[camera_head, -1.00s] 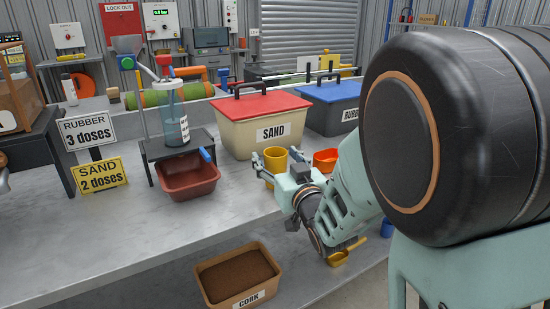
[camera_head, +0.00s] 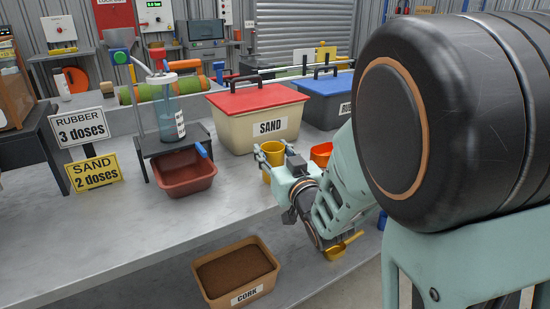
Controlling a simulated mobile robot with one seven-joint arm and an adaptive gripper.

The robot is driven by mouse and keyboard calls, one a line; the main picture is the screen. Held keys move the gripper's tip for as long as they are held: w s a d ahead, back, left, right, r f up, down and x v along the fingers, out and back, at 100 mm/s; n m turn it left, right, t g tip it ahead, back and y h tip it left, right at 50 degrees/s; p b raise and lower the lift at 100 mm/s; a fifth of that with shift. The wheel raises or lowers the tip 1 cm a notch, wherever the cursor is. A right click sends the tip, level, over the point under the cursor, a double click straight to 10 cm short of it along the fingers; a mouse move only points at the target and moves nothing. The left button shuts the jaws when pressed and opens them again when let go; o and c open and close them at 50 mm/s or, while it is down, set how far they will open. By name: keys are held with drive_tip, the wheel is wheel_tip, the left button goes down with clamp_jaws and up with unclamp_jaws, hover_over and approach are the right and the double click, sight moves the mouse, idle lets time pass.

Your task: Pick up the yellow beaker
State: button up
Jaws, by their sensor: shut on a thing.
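The yellow beaker (camera_head: 274,151) stands upright or is held upright in front of the sand bin, and its upper part and a lower sliver show. My gripper (camera_head: 270,155) is around it, shut on it, with a finger visible at its left side. The gripper body and wrist hide the beaker's lower right part. I cannot tell whether its base touches the bench.
The cream sand bin (camera_head: 248,133) with a red lid stands right behind. An orange-red cup (camera_head: 321,153) is close on the right. A brown-red tray (camera_head: 184,172) sits left, below a dispenser (camera_head: 169,112). A cork box (camera_head: 236,271) and a yellow scoop (camera_head: 341,246) are lower in front.

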wheel_tip(320, 180, up, 10)
drive_tip(key=p, duration=0.3)
drive_tip(key=shift+s, duration=0.1)
idle(0.4)
